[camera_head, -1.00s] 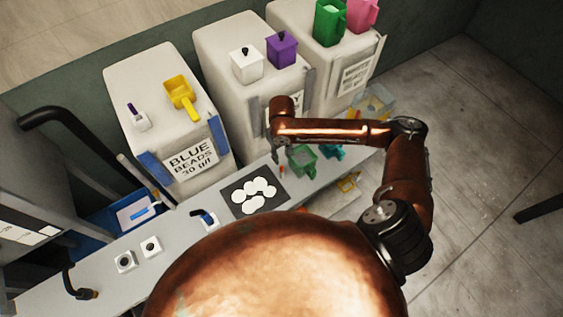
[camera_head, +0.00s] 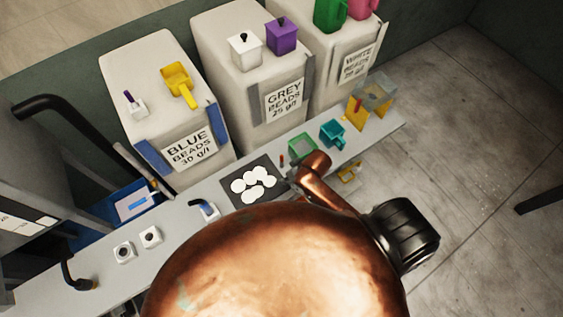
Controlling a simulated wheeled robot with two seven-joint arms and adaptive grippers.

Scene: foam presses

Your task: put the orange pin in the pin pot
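A small orange-red upright piece (camera_head: 282,160), which looks like the orange pin, stands on the grey bench beside the green square container. A small white pot (camera_head: 138,108) with a purple stick in it sits on top of the blue-beads bin; I cannot tell whether it is the pin pot. My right arm comes in from the right, bent low over the bench's front edge. Its gripper (camera_head: 293,181) is mostly hidden by my arm, beside the black mat and a short way in front of the orange piece. My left gripper is out of view.
The black mat (camera_head: 238,202) holds several white discs. A green container (camera_head: 302,148), a teal cup (camera_head: 332,134) and a clear-topped yellow stand (camera_head: 372,96) are farther right. A blue-handled white piece (camera_head: 204,209) and two white blocks (camera_head: 150,237) lie left. Large bins line the back.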

